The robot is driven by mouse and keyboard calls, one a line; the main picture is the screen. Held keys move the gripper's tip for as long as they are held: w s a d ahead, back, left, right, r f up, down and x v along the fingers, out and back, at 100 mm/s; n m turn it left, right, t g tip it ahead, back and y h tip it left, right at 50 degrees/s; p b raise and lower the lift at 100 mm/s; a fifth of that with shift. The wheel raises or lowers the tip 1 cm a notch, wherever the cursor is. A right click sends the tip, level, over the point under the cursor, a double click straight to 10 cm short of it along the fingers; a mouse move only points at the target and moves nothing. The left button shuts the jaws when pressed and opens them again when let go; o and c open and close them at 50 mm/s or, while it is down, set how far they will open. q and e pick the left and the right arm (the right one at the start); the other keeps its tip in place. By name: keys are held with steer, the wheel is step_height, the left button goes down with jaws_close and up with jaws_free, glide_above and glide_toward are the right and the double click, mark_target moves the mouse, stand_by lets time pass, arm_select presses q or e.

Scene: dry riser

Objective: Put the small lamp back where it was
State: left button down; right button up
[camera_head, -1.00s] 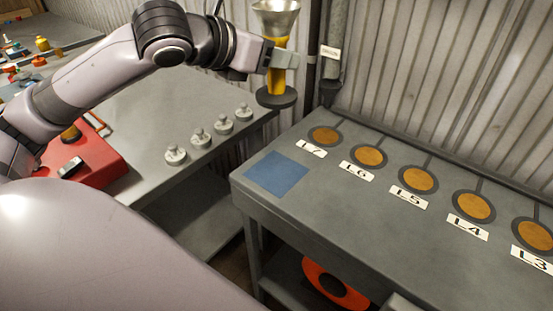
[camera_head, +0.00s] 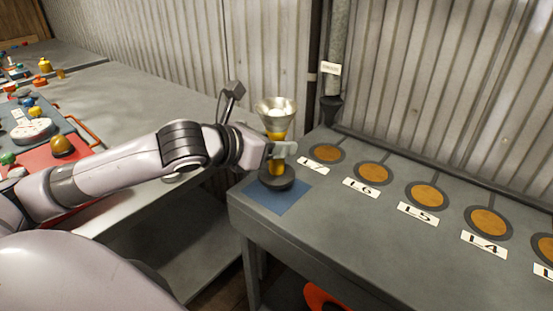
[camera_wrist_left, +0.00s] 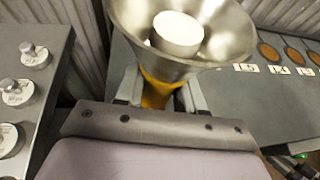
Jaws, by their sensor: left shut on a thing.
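The small lamp (camera_head: 276,110) has a silver funnel-shaped top, a yellow body and a round dark base. My left gripper (camera_head: 280,151) is shut around its yellow body and holds it upright. The lamp's base is over the back part of the blue square (camera_head: 283,204) on the grey bench; I cannot tell whether it touches. In the left wrist view the lamp's silver top (camera_wrist_left: 225,35) is close, with a white round piece inside, and the gripper (camera_wrist_left: 160,98) is around the yellow body. My right gripper is not in view.
Orange discs with dark rings, such as the one at L6 (camera_head: 373,173), line the grey bench (camera_head: 350,240). A pipe (camera_head: 335,75) stands behind. Another table (camera_head: 130,95) at left holds a red case (camera_head: 85,160) and small items. A gap separates the tables.

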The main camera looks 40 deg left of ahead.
arm_select(q)
steer(key=shift+f, duration=1.4)
steer(key=shift+b, duration=0.3)
steer(key=c, duration=0.7)
jaws_free()
steer(key=shift+f, duration=0.2)
